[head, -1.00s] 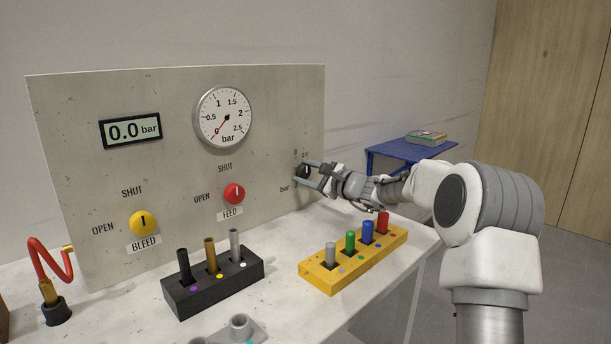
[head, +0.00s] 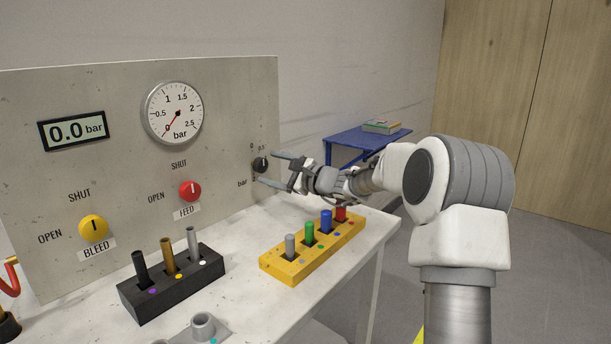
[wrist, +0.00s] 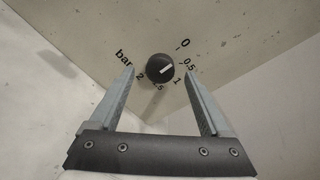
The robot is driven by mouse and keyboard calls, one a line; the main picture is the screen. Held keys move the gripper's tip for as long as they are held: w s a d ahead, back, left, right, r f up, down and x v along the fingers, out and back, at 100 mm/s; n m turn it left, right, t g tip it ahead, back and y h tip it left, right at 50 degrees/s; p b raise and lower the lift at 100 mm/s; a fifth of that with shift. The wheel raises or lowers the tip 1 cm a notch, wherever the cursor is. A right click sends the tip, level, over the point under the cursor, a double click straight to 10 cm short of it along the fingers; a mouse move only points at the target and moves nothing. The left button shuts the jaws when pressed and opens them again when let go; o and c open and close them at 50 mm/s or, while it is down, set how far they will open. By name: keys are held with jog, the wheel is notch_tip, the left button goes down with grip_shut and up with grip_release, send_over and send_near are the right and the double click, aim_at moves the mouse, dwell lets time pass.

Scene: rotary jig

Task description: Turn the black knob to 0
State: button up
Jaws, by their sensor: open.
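The black knob (head: 260,164) is on the right end of the grey panel. In the wrist view, the knob (wrist: 160,68) has a white pointer line aimed right and slightly up, near the 0.5 mark and short of the 0 mark. The scale around it reads 0, 0.5, 1, 1.5, 2 and "bar". My gripper (head: 267,168) is open and empty in front of the knob. In the wrist view, the fingers of my gripper (wrist: 159,74) stand left and right of the knob, apart from it.
The panel also bears a display (head: 72,130) reading 0.0 bar, a gauge (head: 173,112) with its needle near 0, a red FEED knob (head: 190,191) and a yellow BLEED knob (head: 93,229). A yellow block (head: 284,266) and a black block (head: 142,309) with pegs stand below on the table.

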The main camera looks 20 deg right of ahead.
jog(key=p+v, duration=0.2)
jog(key=v, duration=1.1)
jog(key=shift+s, duration=0.2)
